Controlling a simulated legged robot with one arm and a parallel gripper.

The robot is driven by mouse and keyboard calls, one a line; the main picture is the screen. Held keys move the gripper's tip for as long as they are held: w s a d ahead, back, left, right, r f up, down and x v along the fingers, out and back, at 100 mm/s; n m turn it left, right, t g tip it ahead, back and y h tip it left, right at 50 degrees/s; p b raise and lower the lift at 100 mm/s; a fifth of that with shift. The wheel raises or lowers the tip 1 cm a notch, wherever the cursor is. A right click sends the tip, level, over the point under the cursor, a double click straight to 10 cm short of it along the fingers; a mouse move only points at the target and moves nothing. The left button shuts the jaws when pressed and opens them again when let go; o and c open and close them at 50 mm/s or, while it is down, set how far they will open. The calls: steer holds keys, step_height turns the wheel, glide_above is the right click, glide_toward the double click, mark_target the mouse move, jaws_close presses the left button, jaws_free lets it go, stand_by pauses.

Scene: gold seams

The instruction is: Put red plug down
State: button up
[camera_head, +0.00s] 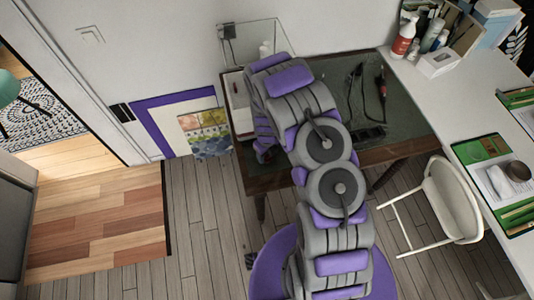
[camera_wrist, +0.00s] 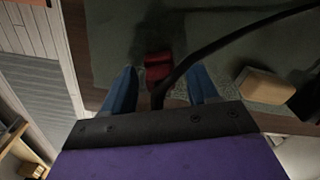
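In the wrist view the red plug (camera_wrist: 158,66) sits between the two blue fingertips of my gripper (camera_wrist: 163,70). A dark cable runs close by it. Gaps show between the plug and both fingers, so my gripper is open and not clamped on it. The dark green tabletop (camera_wrist: 112,40) lies beyond; I cannot tell whether the plug touches it. In the head view my arm reaches over the green-topped desk (camera_head: 415,115) and hides my gripper and the plug.
A tan block (camera_wrist: 262,85) is right of the fingers. In the head view a red-handled tool (camera_head: 382,86) with a black cable and a black strip (camera_head: 368,133) lie on the desk. A clear tank (camera_head: 262,42) stands behind. A white chair (camera_head: 452,200) is at the right.

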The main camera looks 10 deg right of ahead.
steer(key=shift+r, duration=0.15)
steer(key=shift+r+p, duration=0.6)
step_height(320, 180, up, 12)
steer(key=shift+p, duration=0.3)
steer(key=s+r+n, duration=0.7)
steer(key=r+n, duration=0.1)
steer(key=r, duration=0.3)
steer(key=s+r+n, duration=0.6)
steer(key=r+n, duration=0.1)
steer(key=r, duration=0.4)
steer(key=s+r+n+g, duration=0.1)
steer(key=s+r+n, duration=0.3)
steer(key=s+n, duration=0.4)
steer(key=s+r+n, duration=0.4)
steer(key=s+n, duration=0.4)
steer(key=s, duration=0.5)
steer(key=shift+s+r+n+g, duration=0.2)
steer(key=shift+r+n+g, duration=0.1)
steer(key=shift+g, duration=0.1)
